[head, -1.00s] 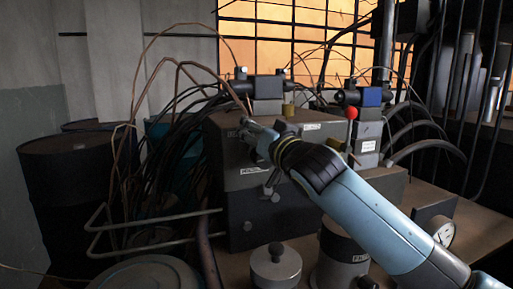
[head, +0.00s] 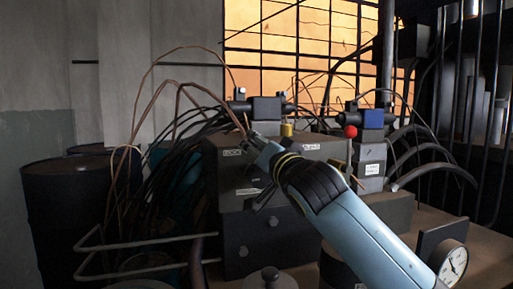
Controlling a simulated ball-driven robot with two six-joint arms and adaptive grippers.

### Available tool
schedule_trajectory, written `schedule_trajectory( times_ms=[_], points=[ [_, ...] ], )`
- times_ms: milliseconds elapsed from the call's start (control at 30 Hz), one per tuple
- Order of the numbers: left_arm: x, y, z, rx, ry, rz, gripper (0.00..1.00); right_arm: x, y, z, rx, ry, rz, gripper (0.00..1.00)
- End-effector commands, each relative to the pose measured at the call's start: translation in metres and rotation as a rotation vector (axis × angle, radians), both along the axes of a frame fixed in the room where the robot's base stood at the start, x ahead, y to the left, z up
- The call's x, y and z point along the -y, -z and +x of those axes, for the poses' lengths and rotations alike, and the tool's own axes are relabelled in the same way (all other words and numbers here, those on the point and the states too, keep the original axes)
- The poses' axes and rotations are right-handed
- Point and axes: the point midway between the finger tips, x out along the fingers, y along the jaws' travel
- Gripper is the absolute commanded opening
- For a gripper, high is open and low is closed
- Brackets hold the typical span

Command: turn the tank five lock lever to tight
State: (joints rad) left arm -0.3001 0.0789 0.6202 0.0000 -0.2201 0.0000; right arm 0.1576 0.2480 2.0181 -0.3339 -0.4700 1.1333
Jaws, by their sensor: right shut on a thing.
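My right gripper (head: 257,146) reaches in from the lower right to the upper front of a grey block (head: 240,170). It is shut at the block's face, between small white labels whose print is too small to read surely. The lock lever in its jaws is almost wholly hidden by the fingers, so I cannot tell its angle. A dark narrow part (head: 264,196) shows just below the gripper; I cannot tell whether it is lever or finger. My left gripper is not in view.
A red-knobbed lever (head: 350,132) stands close right of my right arm. Hoses and cables crowd the left and back. A bent pipe rail (head: 140,243) juts out at left. A round gauge (head: 453,266) and a knobbed canister (head: 270,281) stand in front.

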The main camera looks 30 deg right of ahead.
Motion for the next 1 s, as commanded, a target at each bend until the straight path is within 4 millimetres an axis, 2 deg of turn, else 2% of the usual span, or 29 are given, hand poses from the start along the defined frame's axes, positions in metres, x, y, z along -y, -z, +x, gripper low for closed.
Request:
schedule_trajectory(
  times_ms=[67, 100, 300, 567, 667, 767, 1000],
  points=[
    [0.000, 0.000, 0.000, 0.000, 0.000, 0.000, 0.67, 0.001, 0.004, 0.000, -0.009, 0.002, 0.002, 0.00],
    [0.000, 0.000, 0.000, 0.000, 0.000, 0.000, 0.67, 0.001, 0.004, 0.000, -0.009, 0.002, 0.002, 0.32],
    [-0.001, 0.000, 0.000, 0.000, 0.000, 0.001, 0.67, 0.001, 0.002, 0.000, -0.006, 0.001, 0.000, 0.56],
    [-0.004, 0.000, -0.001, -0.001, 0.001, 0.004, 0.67, 0.000, 0.001, -0.001, -0.003, 0.001, -0.001, 0.56],
    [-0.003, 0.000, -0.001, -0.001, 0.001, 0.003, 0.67, -0.001, 0.003, -0.008, -0.003, 0.001, -0.002, 0.56],
    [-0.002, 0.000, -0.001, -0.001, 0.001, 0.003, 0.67, -0.003, 0.006, -0.023, -0.005, 0.000, -0.002, 0.56],
    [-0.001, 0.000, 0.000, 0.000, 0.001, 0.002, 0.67, -0.011, 0.015, -0.077, -0.006, 0.000, -0.002, 0.56]
  ],
)
